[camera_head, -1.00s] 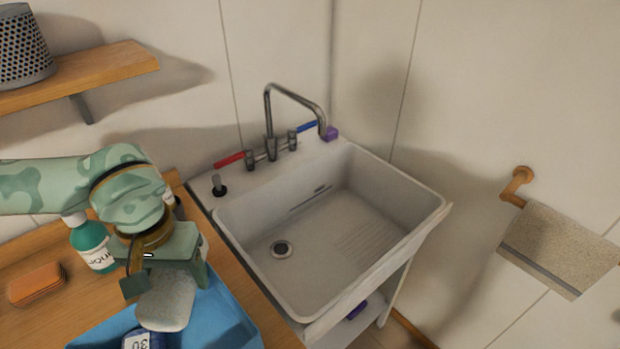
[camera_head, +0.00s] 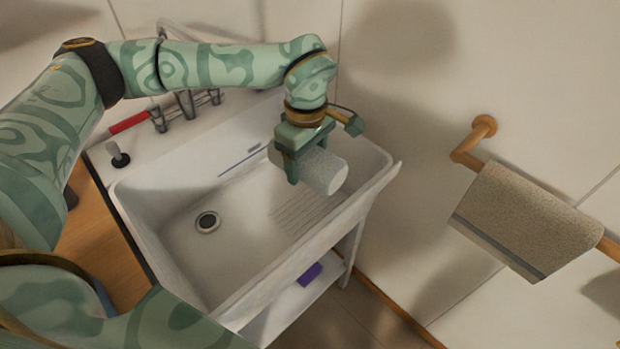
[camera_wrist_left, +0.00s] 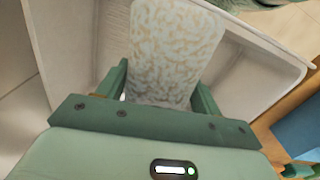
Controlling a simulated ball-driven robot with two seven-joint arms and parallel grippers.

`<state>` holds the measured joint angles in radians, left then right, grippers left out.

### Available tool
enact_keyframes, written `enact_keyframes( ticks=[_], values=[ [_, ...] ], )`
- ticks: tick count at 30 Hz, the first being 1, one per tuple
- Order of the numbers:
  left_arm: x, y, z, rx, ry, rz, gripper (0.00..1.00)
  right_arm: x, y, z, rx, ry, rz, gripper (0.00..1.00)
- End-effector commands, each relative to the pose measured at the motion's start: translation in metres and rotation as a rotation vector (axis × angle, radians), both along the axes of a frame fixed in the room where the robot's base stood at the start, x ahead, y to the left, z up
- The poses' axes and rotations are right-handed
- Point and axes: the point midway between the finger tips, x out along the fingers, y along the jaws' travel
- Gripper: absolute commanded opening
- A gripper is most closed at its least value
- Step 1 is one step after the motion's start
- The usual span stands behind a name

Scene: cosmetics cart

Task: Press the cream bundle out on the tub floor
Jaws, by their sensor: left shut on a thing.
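The cream bundle (camera_head: 324,172) is a pale, rolled, mottled cloth. My left gripper (camera_head: 298,165) is shut on it and holds it above the right part of the white tub (camera_head: 150,228), over the ribbed part of the floor. The bundle's free end points to the right, and it seems to be clear of the tub floor. In the left wrist view the bundle (camera_wrist_left: 172,50) sits between the two green fingers, with the tub wall (camera_wrist_left: 255,50) beside it. My right gripper is not in view.
A drain hole (camera_head: 207,222) is in the tub floor at left. A towel (camera_head: 525,222) hangs on a wooden rail at right. A purple thing (camera_head: 310,273) lies on the shelf below.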

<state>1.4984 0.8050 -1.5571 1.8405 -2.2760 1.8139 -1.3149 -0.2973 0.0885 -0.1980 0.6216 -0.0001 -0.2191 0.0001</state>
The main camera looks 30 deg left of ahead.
Motion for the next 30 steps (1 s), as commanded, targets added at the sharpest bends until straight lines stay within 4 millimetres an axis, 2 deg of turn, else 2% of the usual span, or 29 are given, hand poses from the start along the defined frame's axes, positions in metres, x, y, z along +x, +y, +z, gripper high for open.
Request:
enact_keyframes(
  ticks=[1,3,9,12,15,18,23,30],
  values=[
    [0.011,0.002,-0.027,-0.001,0.009,0.166,0.47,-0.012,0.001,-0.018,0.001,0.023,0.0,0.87],
    [0.025,0.008,-0.047,0.001,0.01,0.427,0.47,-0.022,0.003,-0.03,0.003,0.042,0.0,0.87],
    [0.053,0.026,-0.098,0.004,0.007,1.052,0.47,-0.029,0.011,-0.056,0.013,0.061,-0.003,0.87],
    [0.06,0.033,-0.115,0.005,0.004,1.267,0.47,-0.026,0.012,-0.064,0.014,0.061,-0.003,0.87],
    [0.064,0.037,-0.124,0.003,0.002,1.396,0.47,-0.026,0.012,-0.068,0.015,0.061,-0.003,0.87],
    [0.065,0.039,-0.13,0.002,-0.001,1.449,0.47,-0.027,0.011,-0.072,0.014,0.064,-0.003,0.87],
    [0.065,0.039,-0.147,0.004,0.002,1.455,0.47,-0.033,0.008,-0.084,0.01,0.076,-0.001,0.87],
    [0.065,0.039,-0.183,0.005,0.003,1.452,0.47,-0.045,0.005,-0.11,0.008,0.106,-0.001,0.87]
  ],
)
